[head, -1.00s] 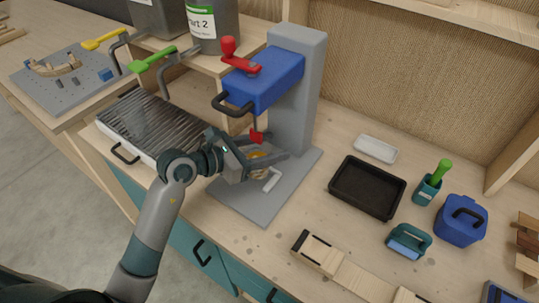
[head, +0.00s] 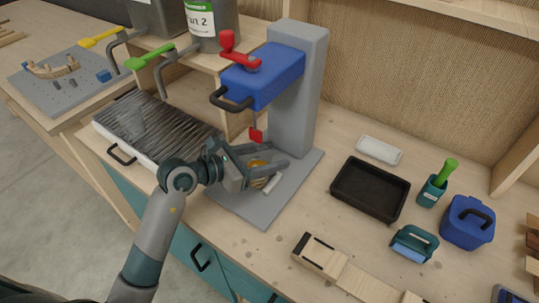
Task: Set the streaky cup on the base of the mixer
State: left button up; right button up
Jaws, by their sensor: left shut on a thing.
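The mixer (head: 262,76) has a grey column, a blue head with a red crank, and a flat grey base (head: 262,210). My left gripper (head: 270,169) is over the base, below the red mixing tip (head: 255,135). It is shut on the cup (head: 259,179), which shows yellowish contents and a pale handle toward the front right. The fingers hide much of the cup. I cannot tell whether its bottom touches the base. My right gripper is not in view.
A ribbed tray (head: 155,125) lies left of the mixer. A wooden piece (head: 320,255) lies in front.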

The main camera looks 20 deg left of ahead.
aim_at(244, 162)
pick_arm(q)
jog(key=o, duration=0.8)
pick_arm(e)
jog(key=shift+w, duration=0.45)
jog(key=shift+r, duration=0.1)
pick_arm(q)
jog(key=p+v, duration=0.1)
jog(key=v, duration=0.5)
jog(key=shift+s+a+r, duration=0.15)
jog(key=shift+s+a, duration=0.05)
jog(key=shift+s, duration=0.1)
jog(key=v, duration=0.3)
jog(key=shift+s+a+r, duration=0.15)
jog(key=shift+s+a, duration=0.05)
jog(key=shift+a, duration=0.1)
jog(key=shift+v, duration=0.75)
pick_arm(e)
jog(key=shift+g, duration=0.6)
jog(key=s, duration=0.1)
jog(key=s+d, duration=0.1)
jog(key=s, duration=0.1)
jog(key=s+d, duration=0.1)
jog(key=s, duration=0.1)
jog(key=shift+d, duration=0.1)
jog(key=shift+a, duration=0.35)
